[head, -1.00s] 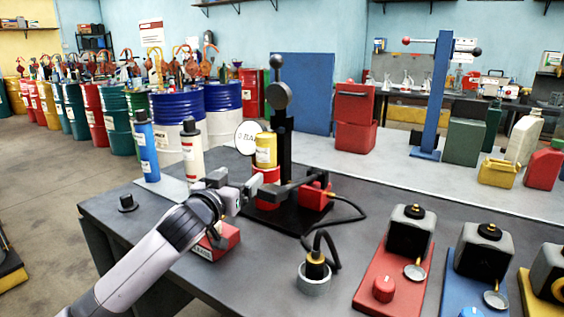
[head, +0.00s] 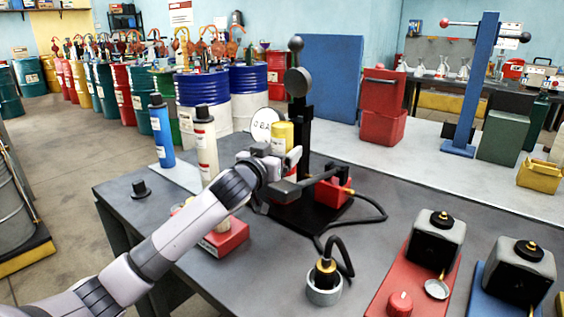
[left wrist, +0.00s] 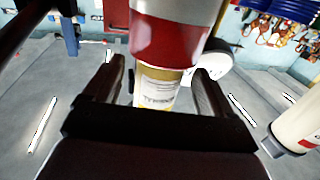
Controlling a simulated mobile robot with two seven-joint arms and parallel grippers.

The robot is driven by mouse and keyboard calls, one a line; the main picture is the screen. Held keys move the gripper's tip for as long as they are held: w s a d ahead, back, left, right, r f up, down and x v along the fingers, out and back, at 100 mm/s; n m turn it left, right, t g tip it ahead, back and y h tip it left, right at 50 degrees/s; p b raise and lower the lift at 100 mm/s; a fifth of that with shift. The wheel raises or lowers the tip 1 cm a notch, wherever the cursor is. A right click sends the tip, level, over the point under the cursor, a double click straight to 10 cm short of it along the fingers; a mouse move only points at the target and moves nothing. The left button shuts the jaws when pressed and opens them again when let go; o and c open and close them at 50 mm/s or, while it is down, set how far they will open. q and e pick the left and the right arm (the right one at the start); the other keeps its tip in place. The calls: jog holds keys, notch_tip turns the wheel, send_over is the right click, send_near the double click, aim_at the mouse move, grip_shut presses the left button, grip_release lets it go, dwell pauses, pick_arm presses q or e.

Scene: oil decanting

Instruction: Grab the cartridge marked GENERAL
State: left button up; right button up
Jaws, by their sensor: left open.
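A yellow cartridge (head: 282,137) with a white label stands upright at the black press on the table. In the left wrist view the yellow cartridge (left wrist: 157,88) appears between my two fingers, its label facing me upside down; the small print is hard to read. A red and grey body adjoins it there. My left gripper (head: 270,166) is open around the cartridge, and its fingers (left wrist: 155,90) flank it without visible contact. A blue cartridge (head: 161,135) and a white cartridge (head: 206,150) stand upright to the left. My right gripper is not in view.
A red block (head: 225,238) lies below my left arm. A black hose (head: 375,205) runs to a grey-ringed fitting (head: 323,285). The red-based unit (head: 432,245) stands at the right.

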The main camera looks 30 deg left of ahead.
pick_arm(q)
jog(key=shift+w+a, duration=0.15)
jog(key=shift+w, duration=1.15)
jog(key=shift+r, duration=0.1)
jog(key=c, duration=1.4)
jog(key=shift+r, duration=0.15)
